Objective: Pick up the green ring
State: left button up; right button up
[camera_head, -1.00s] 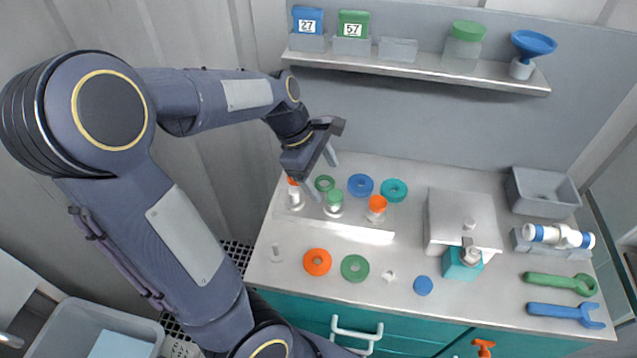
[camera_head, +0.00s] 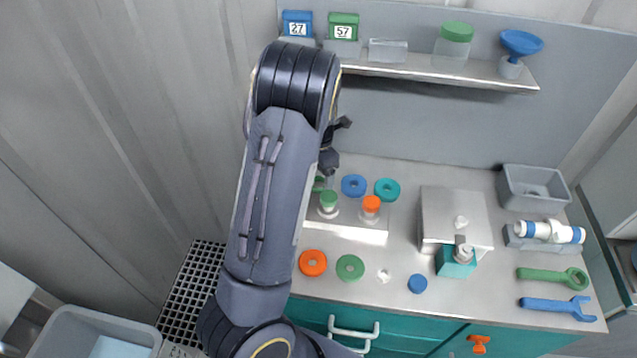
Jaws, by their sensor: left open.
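A green ring (camera_head: 350,267) lies flat on the grey worktop near its front edge, right of an orange ring (camera_head: 313,263). Another green ring (camera_head: 318,183) lies further back, mostly hidden behind my left arm. My left gripper (camera_head: 329,172) is open, behind that arm at the back left of the worktop, near the rear green ring. Its fingers are largely hidden, so I cannot tell whether they touch anything. It is well behind the front green ring. My right gripper is not in view.
Vessels with green (camera_head: 328,199) and orange (camera_head: 371,203) tops stand on a tray near the gripper. A blue ring (camera_head: 354,186) and teal ring (camera_head: 387,189) lie behind them. A metal box (camera_head: 440,205) stands right. A shelf (camera_head: 430,72) overhangs the back.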

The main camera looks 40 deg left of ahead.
pick_arm(q)
notch_tip(320, 180, down, 2)
jog(key=shift+f, duration=0.1)
jog(key=c, duration=1)
jog(key=shift+c, duration=0.2)
